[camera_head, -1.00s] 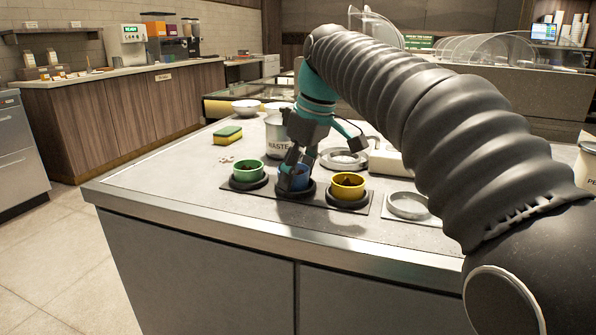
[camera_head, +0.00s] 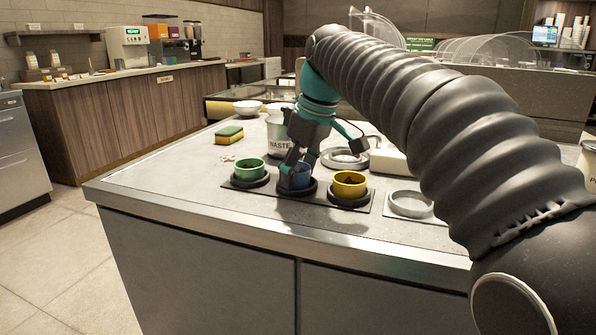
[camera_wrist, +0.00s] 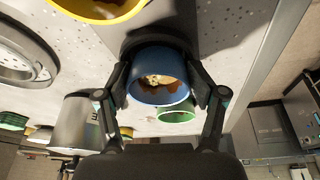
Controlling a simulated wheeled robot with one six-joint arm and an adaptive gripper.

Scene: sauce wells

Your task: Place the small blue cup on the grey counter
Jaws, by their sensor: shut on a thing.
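The small blue cup (camera_head: 296,177) sits in the middle dark well of a row of three on the grey counter (camera_head: 190,183). My gripper (camera_head: 294,168) reaches down over it and is shut on it. In the wrist view the blue cup (camera_wrist: 160,88) is between the two fingers of my gripper (camera_wrist: 165,95), with brown sauce and pale bits inside. My gripper hides part of the cup in the head view.
A green cup (camera_head: 250,169) stands left of the blue one and a yellow cup (camera_head: 349,184) right of it. A waste bin (camera_head: 278,135), a sponge (camera_head: 229,135) and an empty ring (camera_head: 409,205) are nearby. The counter's front left is clear.

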